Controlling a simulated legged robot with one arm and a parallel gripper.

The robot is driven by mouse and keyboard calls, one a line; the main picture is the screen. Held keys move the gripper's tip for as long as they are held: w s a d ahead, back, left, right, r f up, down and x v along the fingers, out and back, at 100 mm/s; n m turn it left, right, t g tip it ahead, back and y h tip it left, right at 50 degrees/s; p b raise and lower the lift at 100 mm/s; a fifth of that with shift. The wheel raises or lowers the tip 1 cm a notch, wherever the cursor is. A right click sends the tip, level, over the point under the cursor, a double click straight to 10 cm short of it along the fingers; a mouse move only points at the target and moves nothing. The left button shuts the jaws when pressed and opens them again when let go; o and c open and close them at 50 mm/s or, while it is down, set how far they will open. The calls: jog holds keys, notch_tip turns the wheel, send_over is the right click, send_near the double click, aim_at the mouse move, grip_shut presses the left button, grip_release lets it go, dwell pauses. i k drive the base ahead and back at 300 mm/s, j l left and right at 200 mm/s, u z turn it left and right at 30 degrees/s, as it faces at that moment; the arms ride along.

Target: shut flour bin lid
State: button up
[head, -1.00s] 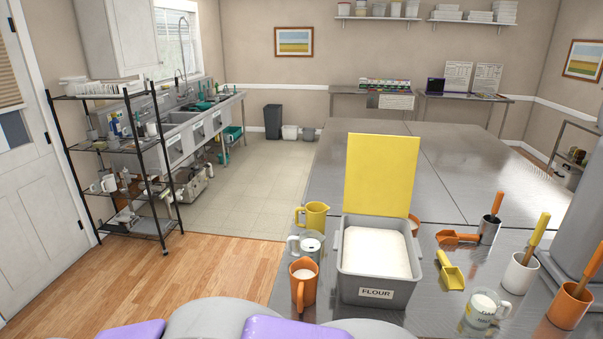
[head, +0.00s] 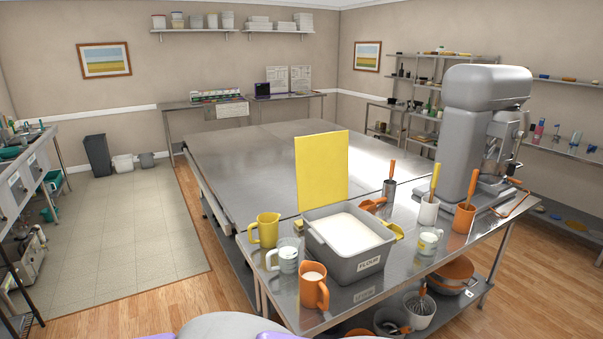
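The flour bin (head: 358,268) is a grey tub with a FLOUR label, standing near the front edge of the steel table. White flour (head: 345,234) shows inside it. Its yellow lid (head: 322,170) stands upright at the bin's back edge, so the bin is open. My gripper is not in view. Only grey and purple parts of my own body show at the bottom edge of the head view.
A yellow jug (head: 265,230), a clear measuring cup (head: 287,258) and an orange jug (head: 313,287) stand left of the bin. A white cup (head: 429,241), utensil crocks (head: 464,217) and a large grey mixer (head: 475,125) stand right. Floor (head: 130,235) at left is clear.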

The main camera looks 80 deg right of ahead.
aim_at(322, 160)
jog(key=i+l+z, duration=0.4)
jog(key=i+z, duration=0.4)
jog(key=i+l+z, duration=0.1)
jog(key=i+z, duration=0.3)
jog(key=i+j+z, duration=0.15)
jog(key=i+z, duration=0.7)
jog(key=i+j+z, duration=0.1)
jog(key=i+z, duration=0.2)
jog(key=z, duration=0.15)
jog(key=i+j+z, duration=0.25)
jog(key=z, duration=0.25)
jog(key=i+z, duration=0.2)
jog(key=z, duration=0.3)
jog(key=i+j+z, duration=0.1)
jog(key=z, duration=0.4)
jog(key=i+j+z, duration=0.15)
jog(key=z, duration=0.3)
jog(key=i+j+z, duration=0.2)
jog(key=z, duration=0.3)
